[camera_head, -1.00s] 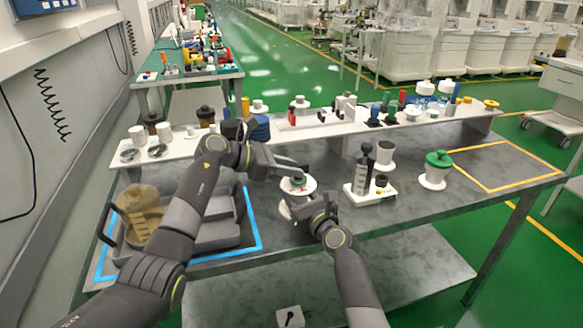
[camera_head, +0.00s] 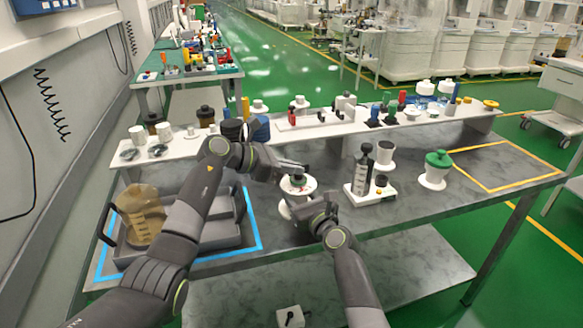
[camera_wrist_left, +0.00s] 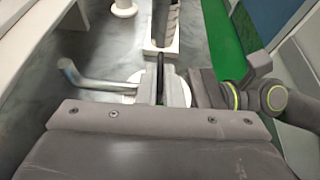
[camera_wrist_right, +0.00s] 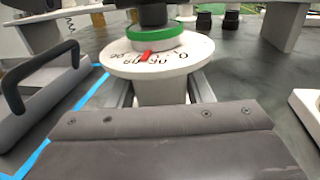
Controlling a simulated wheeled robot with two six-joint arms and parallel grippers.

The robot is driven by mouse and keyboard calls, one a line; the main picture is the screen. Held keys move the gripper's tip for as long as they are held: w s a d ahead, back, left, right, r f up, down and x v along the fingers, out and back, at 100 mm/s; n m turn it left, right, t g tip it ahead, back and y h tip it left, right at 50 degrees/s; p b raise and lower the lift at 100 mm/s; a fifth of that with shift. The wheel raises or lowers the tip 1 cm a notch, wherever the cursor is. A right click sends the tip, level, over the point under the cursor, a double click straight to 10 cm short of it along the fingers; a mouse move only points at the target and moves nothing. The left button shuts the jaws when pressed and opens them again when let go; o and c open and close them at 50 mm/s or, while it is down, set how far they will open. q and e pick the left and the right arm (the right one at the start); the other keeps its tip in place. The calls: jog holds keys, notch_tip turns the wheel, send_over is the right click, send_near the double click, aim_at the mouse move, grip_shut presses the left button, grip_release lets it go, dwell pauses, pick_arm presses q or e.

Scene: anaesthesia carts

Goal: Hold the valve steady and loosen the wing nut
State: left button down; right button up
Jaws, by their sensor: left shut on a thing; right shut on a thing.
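The valve (camera_head: 304,188) stands on the grey table, with a round white dial on a white body. In the right wrist view its dial (camera_wrist_right: 185,62) shows black numbers, a green ring and a red pointer. My right gripper (camera_head: 293,208) is shut on the white body below the dial. My left gripper (camera_head: 301,171) is above the dial and shut on the wing nut, which its fingers mostly hide. In the left wrist view the left fingers (camera_wrist_left: 160,88) stand close together over the white dial (camera_wrist_left: 182,91), with a narrow dark gap between them.
A white stand with a grey graduated column (camera_head: 360,179) is right of the valve. A green-topped white part (camera_head: 437,167) stands farther right. A grey tray (camera_head: 206,240) with a brown bag (camera_head: 142,212) is left, inside blue tape. A raised white shelf (camera_head: 320,130) holds several parts behind.

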pick_arm(q)
jog(key=n+t+y, duration=0.2)
jog(key=n+t, duration=0.2)
jog(key=shift+s+d+f+n+t+y, duration=0.1)
jog(key=shift+s+d+n+t+y, duration=0.15)
jog(key=shift+s+n+t+y, duration=0.15)
jog(key=shift+n+t+y, duration=0.8)
jog(key=shift+n+y, duration=0.3)
jog(key=shift+n, duration=0.1)
jog(key=c, duration=1.6)
grip_release()
jog(key=shift+s, duration=0.1)
jog(key=v, duration=1.2)
jog(key=shift+d, duration=0.2)
